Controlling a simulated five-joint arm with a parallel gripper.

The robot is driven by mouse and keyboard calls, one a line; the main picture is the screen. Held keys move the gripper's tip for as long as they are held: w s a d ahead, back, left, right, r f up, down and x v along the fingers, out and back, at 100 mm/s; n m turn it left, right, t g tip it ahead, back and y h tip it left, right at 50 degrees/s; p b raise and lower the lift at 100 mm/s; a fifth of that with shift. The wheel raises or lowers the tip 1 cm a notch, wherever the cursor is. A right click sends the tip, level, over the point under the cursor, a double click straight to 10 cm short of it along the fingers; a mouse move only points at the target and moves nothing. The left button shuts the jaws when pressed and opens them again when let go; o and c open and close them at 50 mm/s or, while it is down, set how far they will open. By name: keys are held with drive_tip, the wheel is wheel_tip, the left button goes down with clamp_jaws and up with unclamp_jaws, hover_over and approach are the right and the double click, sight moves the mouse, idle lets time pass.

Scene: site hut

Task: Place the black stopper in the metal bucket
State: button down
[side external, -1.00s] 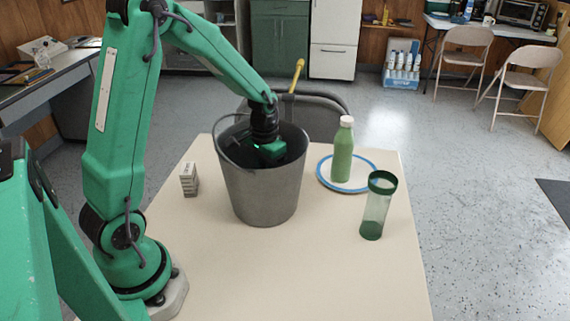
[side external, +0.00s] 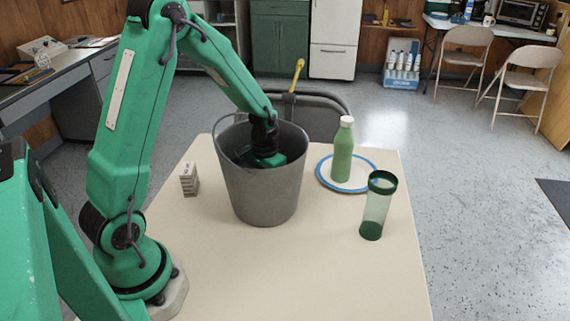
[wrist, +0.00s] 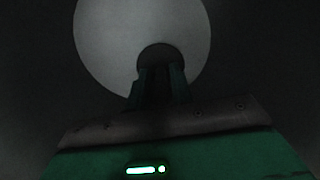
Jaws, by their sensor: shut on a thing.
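The grey metal bucket (side external: 264,195) stands upright on the table, its handle resting at the left of the rim. My gripper (side external: 268,160) reaches down inside it; its fingertips are hidden by the bucket wall in the side view. In the wrist view, my gripper (wrist: 160,78) is shut on the black stopper (wrist: 160,54), a dark round shape at the fingertips. Behind it is a pale round patch (wrist: 100,40), seemingly the bucket floor, with dark surroundings. I cannot tell whether the stopper touches the floor.
On the cream table (side external: 300,270), a small grey stacked block (side external: 189,179) stands left of the bucket. To the right are a green bottle (side external: 342,152) on a blue-rimmed plate (side external: 367,166) and a clear tumbler with a green lid (side external: 376,205). The table front is clear.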

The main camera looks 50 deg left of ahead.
drive_tip(key=c, duration=1.2)
unclamp_jaws()
drive_tip(key=shift+c, duration=0.2)
wheel_tip(320, 180, up, 12)
drive_tip(key=shift+f, duration=0.15)
drive_tip(key=shift+r, duration=0.3)
